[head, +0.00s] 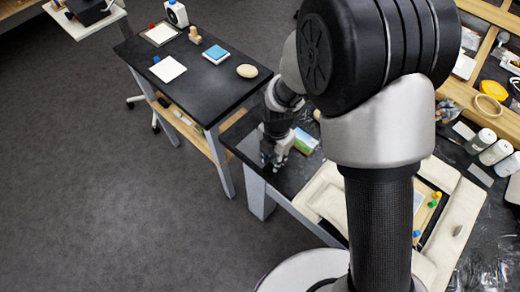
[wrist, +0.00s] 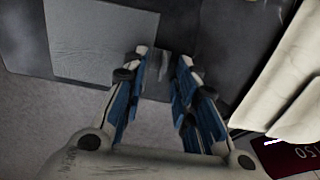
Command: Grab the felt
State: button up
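I cannot tell for sure which thing is the felt. In the wrist view a small grey piece (wrist: 164,66) shows between and beyond my fingertips, but its edges are blurred. A flat, lighter grey sheet (wrist: 100,42) lies left of the fingers on the dark surface. My gripper (wrist: 164,58) points at the dark table near its edge, with its two fingers apart. In the head view my gripper (head: 274,162) is low over the near left corner of the black table (head: 242,138). Whether the fingers touch the grey piece is not clear.
A green-and-blue block (head: 304,141) lies just right of my gripper. A cream padded frame (head: 322,190) is further right and also shows in the wrist view (wrist: 280,75). Another black table (head: 190,92) with small items stands behind left. Open floor (head: 110,190) lies left.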

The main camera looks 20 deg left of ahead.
jog(key=shift+r, duration=0.1)
jog(key=shift+c, duration=0.4)
grip_shut()
